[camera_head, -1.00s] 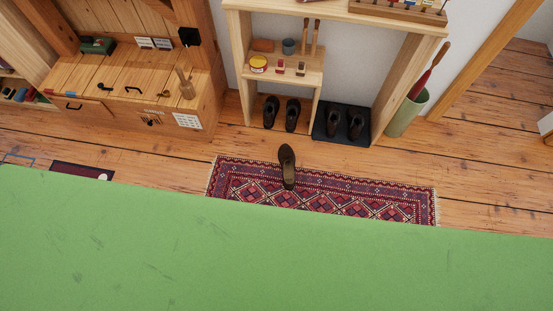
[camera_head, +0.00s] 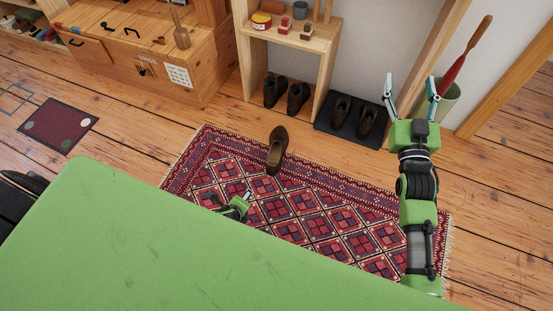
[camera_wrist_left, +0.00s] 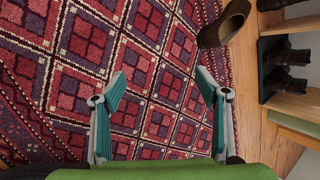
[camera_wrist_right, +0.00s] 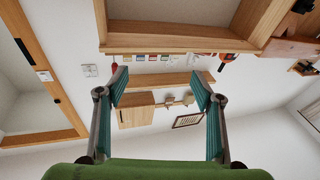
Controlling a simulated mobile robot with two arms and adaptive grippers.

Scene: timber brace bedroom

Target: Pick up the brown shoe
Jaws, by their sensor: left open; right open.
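The brown shoe (camera_head: 277,152) lies at the far edge of the patterned rug, partly on the rug and partly on the wood floor. In the left wrist view the shoe (camera_wrist_left: 224,25) shows at the upper right, ahead of the fingers and apart from them. My left gripper (camera_wrist_left: 163,88) is open and empty above the rug. In the head view only part of it (camera_head: 243,203) shows, below the shoe and near my green body's edge. My right gripper (camera_head: 410,88) is open and empty, raised at the right. Its wrist view shows the wall and shelves, no shoe.
The rug (camera_head: 330,222) spreads in front of me. Dark shoes (camera_head: 288,93) stand under the wooden shelf, and another pair stands on a black mat (camera_head: 372,138). A green bin (camera_head: 442,103) holds a red umbrella-like object. A small dark mat (camera_head: 58,125) lies at left.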

